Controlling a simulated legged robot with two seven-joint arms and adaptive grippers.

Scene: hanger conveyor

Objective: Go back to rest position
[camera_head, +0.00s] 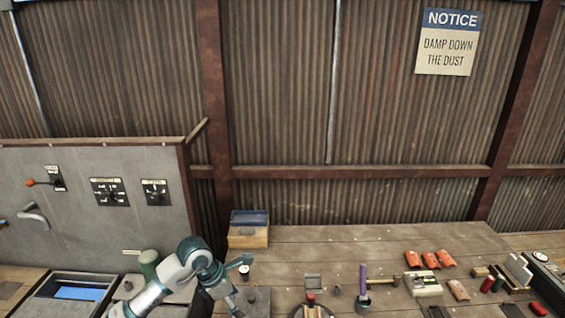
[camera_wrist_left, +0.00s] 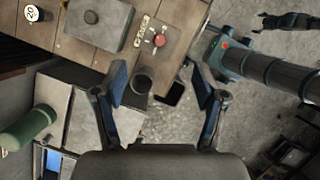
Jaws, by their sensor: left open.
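My left arm comes in from the bottom left of the head view. My left gripper (camera_head: 240,287) is at its end, low over the near left part of the workbench (camera_head: 330,250). In the left wrist view the two fingers of the left gripper (camera_wrist_left: 162,82) stand wide apart, with nothing held. A dark round cup-like thing (camera_wrist_left: 141,84) shows between them at the bench edge; I cannot tell its distance from the fingers. My right gripper cannot be made out in either view.
A grey panel (camera_head: 90,205) with levers and switches stands at the left. A green cylinder (camera_head: 149,263) is close to my left arm. A box (camera_head: 248,230) stands at the back. A mallet (camera_head: 382,282) and orange packets (camera_head: 430,260) lie to the right. The bench's middle back is clear.

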